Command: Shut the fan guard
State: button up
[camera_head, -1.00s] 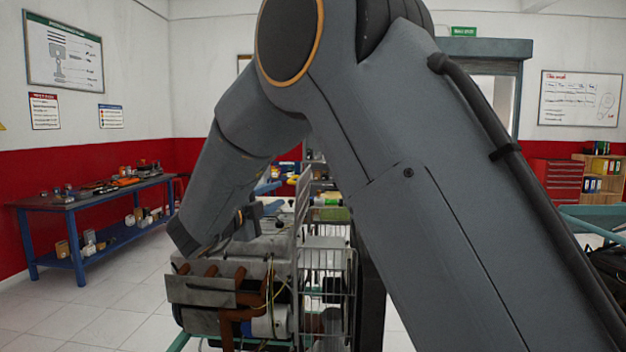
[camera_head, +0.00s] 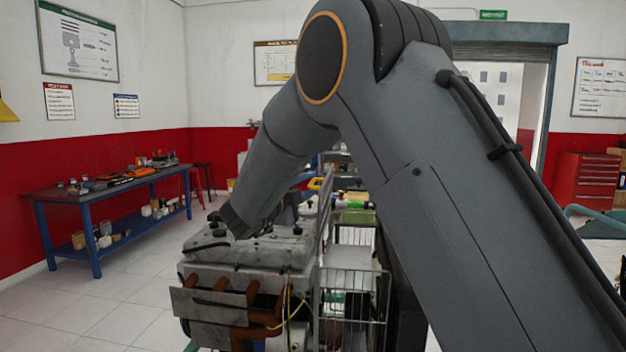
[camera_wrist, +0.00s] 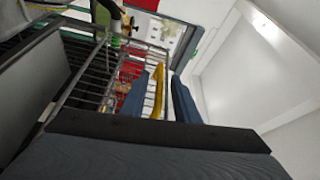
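The fan guard is a wire-mesh panel (camera_head: 325,218) seen nearly edge-on beside the engine (camera_head: 245,255) in the head view. In the wrist view its wire grid (camera_wrist: 97,77) spreads at the upper left. A yellow handle (camera_wrist: 158,92) stands between the two blue-grey fingers of my gripper (camera_wrist: 161,98). The left finger looks close against the handle, and a narrow gap shows on the right, so the fingers are apart. The handle's yellow top also shows in the head view (camera_head: 315,184). My arm hides the gripper's fingertips and part of the guard there.
A wire cage (camera_head: 355,303) sits low at the engine's right side. A blue workbench (camera_head: 110,197) with tools stands at the left wall. A red cabinet (camera_head: 585,180) stands at the back right. The tiled floor between workbench and engine is clear.

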jog(key=shift+x, duration=0.95)
jog(key=shift+c, duration=0.4)
grip_shut()
jog(key=shift+d, duration=0.1)
